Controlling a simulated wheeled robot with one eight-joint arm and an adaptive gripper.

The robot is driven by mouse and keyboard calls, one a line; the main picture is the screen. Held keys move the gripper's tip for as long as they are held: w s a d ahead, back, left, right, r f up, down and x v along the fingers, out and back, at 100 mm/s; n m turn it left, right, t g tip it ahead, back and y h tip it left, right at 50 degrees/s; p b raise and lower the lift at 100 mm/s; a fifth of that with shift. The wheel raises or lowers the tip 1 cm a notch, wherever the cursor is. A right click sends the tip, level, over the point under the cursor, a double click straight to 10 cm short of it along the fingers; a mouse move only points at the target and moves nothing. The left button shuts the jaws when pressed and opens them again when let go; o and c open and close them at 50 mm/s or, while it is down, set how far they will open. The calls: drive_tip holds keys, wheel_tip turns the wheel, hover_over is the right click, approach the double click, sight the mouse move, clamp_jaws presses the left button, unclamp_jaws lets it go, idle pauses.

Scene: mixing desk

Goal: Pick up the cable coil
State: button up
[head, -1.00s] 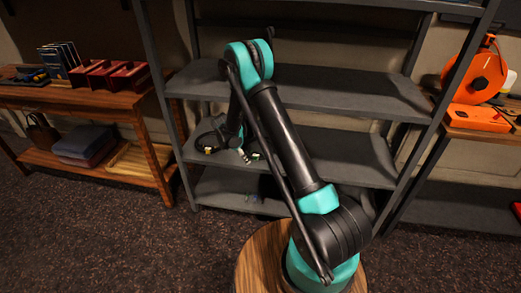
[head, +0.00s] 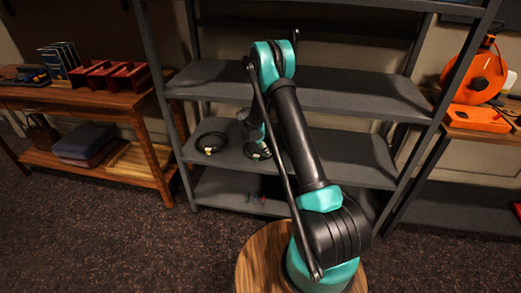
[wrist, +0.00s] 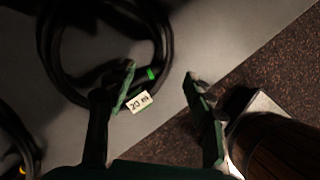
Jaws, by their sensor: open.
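A black cable coil (wrist: 50,65) with a green band and a white tag reading "20 m" lies on the grey shelf in the wrist view. In the head view a coil (head: 257,151) lies on the middle shelf, partly behind my arm. A second black coil (head: 211,143) with a yellow band lies to its left; its edge shows at the wrist view's lower left (wrist: 20,140). My gripper (wrist: 161,77) is open. In the picture, one finger overlaps the green-banded coil's ring and the other is outside it. Its height above the coil is unclear.
The grey shelf unit (head: 330,88) has a board above the coils and uprights at both sides. A wooden bench (head: 105,98) stands left; an orange reel (head: 487,77) stands right. The middle shelf's right part is clear.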

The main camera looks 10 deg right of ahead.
drive_tip(key=x, duration=0.5)
drive_tip(key=shift+c, duration=0.2)
clamp_jaws()
